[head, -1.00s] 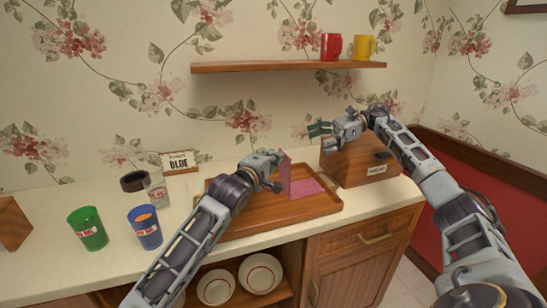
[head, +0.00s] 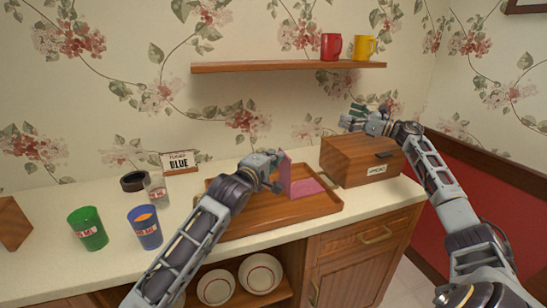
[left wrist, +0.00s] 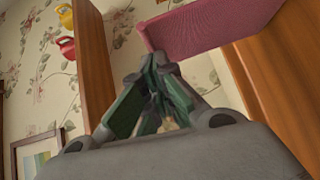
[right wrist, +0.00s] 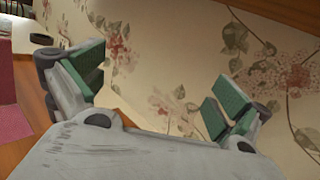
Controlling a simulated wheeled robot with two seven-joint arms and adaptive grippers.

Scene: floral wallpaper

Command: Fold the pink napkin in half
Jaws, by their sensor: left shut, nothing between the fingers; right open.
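The pink napkin (head: 312,188) lies on the wooden tray (head: 240,228). One part is flat and its left part stands upright beside my left gripper. My left gripper (head: 277,174) is shut and empty at the left side of that upright part; I cannot tell whether they touch. In the left wrist view the napkin (left wrist: 215,25) shows just beyond the shut fingertips (left wrist: 155,72). My right gripper (head: 356,116) is open and empty, raised above the wooden box and away from the napkin. The right wrist view shows its spread fingers (right wrist: 155,92) and the napkin's edge (right wrist: 12,110) at far left.
A wooden box (head: 350,160) with a label stands right of the tray. Left of the tray are a green cup (head: 88,230), a blue cup (head: 145,228), a clear glass (head: 157,190) and a sign (head: 180,162). A shelf (head: 270,67) with two mugs hangs above.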

